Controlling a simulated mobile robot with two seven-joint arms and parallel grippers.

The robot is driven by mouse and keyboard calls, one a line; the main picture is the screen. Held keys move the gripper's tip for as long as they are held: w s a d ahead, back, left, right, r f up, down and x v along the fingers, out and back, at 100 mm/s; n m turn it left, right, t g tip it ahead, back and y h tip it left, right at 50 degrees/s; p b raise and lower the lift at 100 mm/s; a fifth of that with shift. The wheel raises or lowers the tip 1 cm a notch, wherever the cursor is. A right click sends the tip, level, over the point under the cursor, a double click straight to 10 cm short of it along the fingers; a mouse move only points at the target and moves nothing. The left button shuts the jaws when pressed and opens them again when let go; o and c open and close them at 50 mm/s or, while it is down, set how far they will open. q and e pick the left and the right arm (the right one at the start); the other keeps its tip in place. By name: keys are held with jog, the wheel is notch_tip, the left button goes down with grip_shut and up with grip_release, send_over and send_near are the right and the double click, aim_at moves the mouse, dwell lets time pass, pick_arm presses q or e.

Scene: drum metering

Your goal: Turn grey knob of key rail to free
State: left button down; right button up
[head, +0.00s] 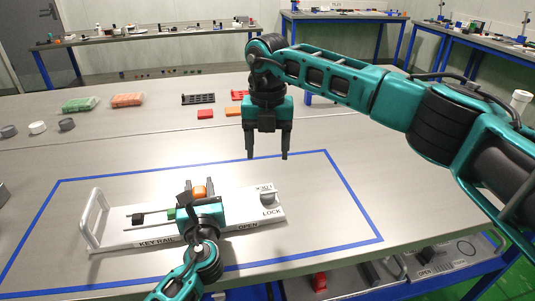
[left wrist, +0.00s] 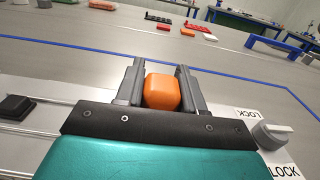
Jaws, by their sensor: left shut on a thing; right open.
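The key rail (head: 115,232) is a pale panel lying on the table, labelled KEY RAIL, OPEN and LOCK. Its grey knob (head: 268,198) is at the right end between two LOCK labels; it also shows at the right of the left wrist view (left wrist: 272,133). My left gripper (left wrist: 160,66) is shut on an orange block-shaped part (left wrist: 162,91) over the middle of the rail, left of the grey knob. My right gripper (head: 267,157) is open and empty, fingers pointing down, above the table behind the grey knob. The left gripper hides part of the rail's slot.
The rail has a white upright handle (head: 95,218) at its left end and a black knob (head: 138,218) along its slot. Blue tape (head: 345,190) borders the area.

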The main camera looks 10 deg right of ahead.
pick_arm(q)
jog(key=c, duration=0.6)
grip_release()
